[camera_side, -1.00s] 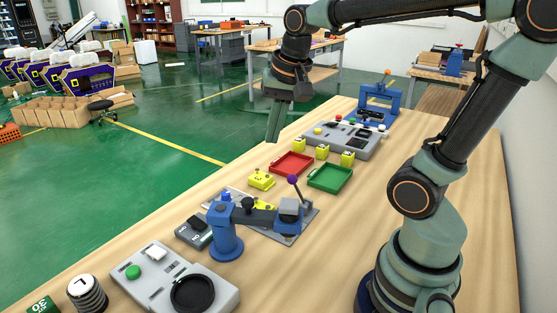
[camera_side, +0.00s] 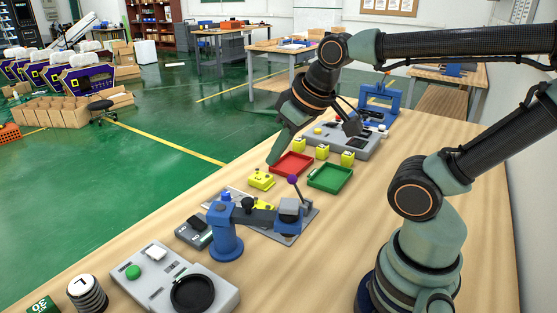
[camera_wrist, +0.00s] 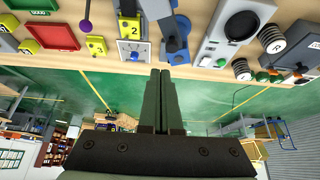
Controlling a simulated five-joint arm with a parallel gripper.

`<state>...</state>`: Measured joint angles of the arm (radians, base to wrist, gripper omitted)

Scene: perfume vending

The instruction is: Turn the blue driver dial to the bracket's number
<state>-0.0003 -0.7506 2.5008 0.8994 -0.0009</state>
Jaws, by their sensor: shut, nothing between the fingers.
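A small box with a white face (camera_wrist: 143,47) and a blue spot (camera_wrist: 136,57), apparently the driver dial, sits at the table edge in the wrist view. Its setting is too small to read. Beside it, a yellow bracket (camera_wrist: 128,28) carries a black number 2. In the side view, a yellow bracket (camera_side: 265,204) lies in the fixture, partly hidden by the blue post's arm (camera_side: 258,216). My gripper (camera_side: 272,160) is shut and empty, tilted down-left in the air near the red tray. Its fingers (camera_wrist: 160,75) point toward the blue post in the wrist view, apart from the dial.
The blue post (camera_side: 226,237) and a purple-knobbed lever (camera_side: 293,180) stand up around the fixture. A red tray (camera_side: 291,163), a green tray (camera_side: 330,177) and several yellow parts lie beyond. A grey button panel (camera_side: 150,280) is at the near end. The table's right side has bare wood.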

